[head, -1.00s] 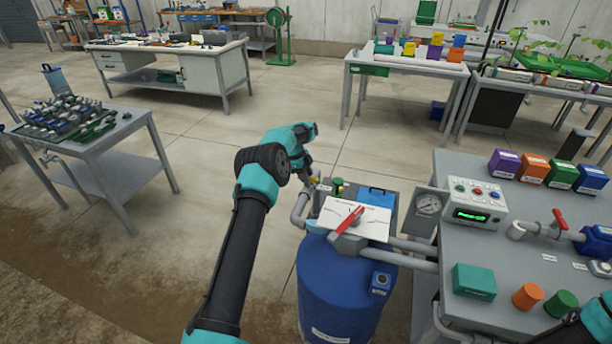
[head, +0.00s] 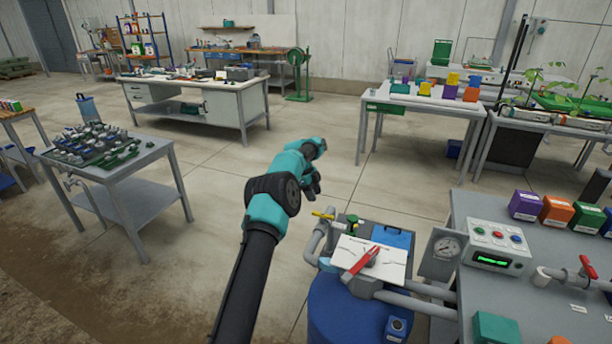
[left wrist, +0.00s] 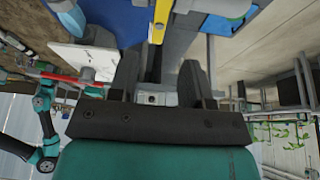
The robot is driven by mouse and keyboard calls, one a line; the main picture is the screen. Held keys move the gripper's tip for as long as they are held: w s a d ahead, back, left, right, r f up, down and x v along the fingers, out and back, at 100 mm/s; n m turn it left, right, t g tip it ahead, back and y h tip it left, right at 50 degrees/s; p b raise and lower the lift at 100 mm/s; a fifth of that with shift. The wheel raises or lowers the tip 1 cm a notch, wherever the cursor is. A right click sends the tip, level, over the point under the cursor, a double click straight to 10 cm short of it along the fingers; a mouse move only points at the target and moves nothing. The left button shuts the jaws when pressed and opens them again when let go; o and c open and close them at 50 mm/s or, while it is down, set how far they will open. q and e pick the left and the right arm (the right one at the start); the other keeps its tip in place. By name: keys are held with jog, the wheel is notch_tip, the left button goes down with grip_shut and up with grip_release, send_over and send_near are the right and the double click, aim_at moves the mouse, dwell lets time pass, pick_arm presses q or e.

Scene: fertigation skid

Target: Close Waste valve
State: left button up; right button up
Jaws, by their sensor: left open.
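My left gripper (head: 313,188) is open and empty, above and just left of the pipework on the blue tank. In the left wrist view its two dark fingers (left wrist: 160,78) stand apart, with a yellow valve handle (left wrist: 162,12) ahead of them. In the head view the yellow handle (head: 323,215) sits on a grey pipe below the gripper, apart from it. A red lever (head: 361,263) lies over a white plate on the tank top; it also shows in the left wrist view (left wrist: 60,79). No label reading Waste is legible. My right gripper is not in view.
A green knob (head: 352,222) and blue box (head: 392,236) stand close behind the white plate (head: 385,262). A gauge (head: 446,248) and control box (head: 495,248) stand to the right. A red-handled valve (head: 587,267) is farther right. Floor left of the tank is clear.

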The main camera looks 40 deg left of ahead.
pick_arm(q)
jog(key=v, duration=0.8)
jog(key=shift+r, duration=0.3)
jog(key=shift+s, duration=0.1)
dwell(0.9)
